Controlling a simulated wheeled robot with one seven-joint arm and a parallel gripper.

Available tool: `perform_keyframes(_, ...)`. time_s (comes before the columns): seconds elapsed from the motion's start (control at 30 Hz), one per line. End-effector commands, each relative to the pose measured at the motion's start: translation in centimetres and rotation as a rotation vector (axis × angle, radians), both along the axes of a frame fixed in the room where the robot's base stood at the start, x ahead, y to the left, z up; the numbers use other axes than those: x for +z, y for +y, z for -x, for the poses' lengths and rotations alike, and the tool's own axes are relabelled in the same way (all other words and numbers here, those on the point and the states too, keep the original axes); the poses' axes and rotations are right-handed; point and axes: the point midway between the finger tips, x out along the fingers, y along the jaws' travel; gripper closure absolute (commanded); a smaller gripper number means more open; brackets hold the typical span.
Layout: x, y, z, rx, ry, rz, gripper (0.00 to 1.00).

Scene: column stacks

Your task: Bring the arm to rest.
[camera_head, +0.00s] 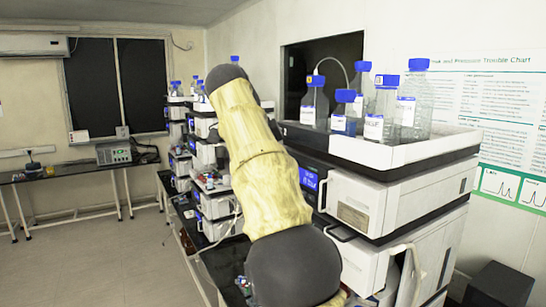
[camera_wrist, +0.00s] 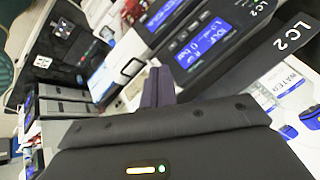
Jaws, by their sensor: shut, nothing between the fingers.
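My arm (camera_head: 262,165), wrapped in a yellowish cover with dark joints, rises across the middle of the head view. It stands in front of the instrument stacks and hides part of them. My gripper does not show in the head view. In the wrist view my gripper (camera_wrist: 158,86) shows as two dark fingers pressed together above its wide dark body. It is shut and empty. Beyond the fingers are instrument modules with blue displays (camera_wrist: 205,40) and a dark strip marked LC2 (camera_wrist: 288,46). I cannot tell how far the fingertips are from them.
A near instrument stack (camera_head: 370,205) with a white tray of blue-capped bottles (camera_head: 313,103) stands right of my arm. More stacks (camera_head: 205,150) line the bench behind it. A side table (camera_head: 75,170) stands at far left. The floor (camera_head: 100,260) at left is clear.

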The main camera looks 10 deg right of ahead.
Motion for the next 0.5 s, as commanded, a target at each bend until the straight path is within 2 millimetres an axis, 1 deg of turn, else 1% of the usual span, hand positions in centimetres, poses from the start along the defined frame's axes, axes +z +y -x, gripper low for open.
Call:
perform_keyframes(0.1,0.29,0.24,-0.06,0.001,0.0,0.0,1.0)
perform_keyframes(0.37,0.23,0.24,-0.03,0.0,0.0,0.0,1.0)
perform_keyframes(0.43,0.05,0.18,-0.08,0.006,0.004,0.001,1.0)
perform_keyframes(0.5,-0.54,-0.01,-0.22,0.023,0.019,0.003,1.0)
